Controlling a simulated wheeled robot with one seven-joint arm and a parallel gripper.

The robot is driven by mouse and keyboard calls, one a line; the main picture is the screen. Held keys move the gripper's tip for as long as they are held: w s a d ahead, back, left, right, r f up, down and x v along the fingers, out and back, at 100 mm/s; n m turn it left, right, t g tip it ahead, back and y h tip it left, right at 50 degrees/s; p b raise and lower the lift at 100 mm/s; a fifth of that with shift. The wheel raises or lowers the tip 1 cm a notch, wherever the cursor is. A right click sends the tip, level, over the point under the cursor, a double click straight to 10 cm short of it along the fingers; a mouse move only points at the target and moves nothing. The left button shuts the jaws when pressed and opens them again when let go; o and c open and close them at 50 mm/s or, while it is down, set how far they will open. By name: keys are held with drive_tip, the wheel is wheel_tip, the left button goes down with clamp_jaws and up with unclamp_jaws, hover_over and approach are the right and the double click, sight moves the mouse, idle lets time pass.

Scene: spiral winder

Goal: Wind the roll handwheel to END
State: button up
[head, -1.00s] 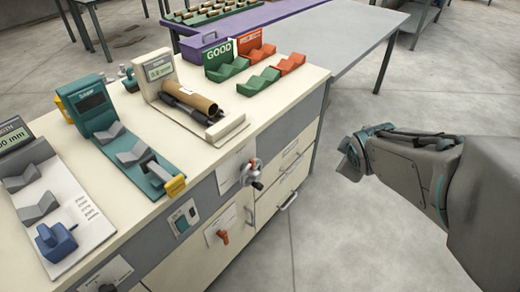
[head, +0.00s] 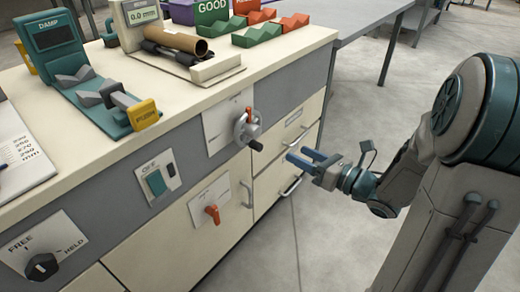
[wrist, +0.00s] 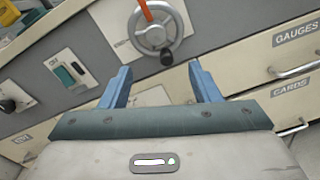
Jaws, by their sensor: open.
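The roll handwheel (head: 247,128) is a small grey wheel with a black knob (head: 256,145) and an orange pointer, on a white plate (head: 222,127) on the cabinet front. In the wrist view the handwheel (wrist: 157,28) is at the top centre, its black knob (wrist: 167,58) at the lower rim and the orange pointer above. The plate's markings are too small to read. My gripper (head: 303,157) has blue fingers, open and empty, to the right of and below the handwheel in the head view. In the wrist view its fingers (wrist: 160,82) point toward the wheel, apart from it.
A green OFF switch (head: 157,182), an orange lever (head: 212,211) and a FREE/HELD knob (head: 42,267) share the cabinet front. Drawer handles (head: 291,186) stick out below my gripper. A cardboard tube (head: 180,40) lies in a holder on the worktop.

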sight(258, 135)
drive_tip(key=shift+n, duration=0.3)
drive_tip(key=b+x, duration=0.1)
drive_tip(key=x, duration=1.2)
drive_tip(key=shift+a, duration=0.5)
drive_tip(key=c, duration=1)
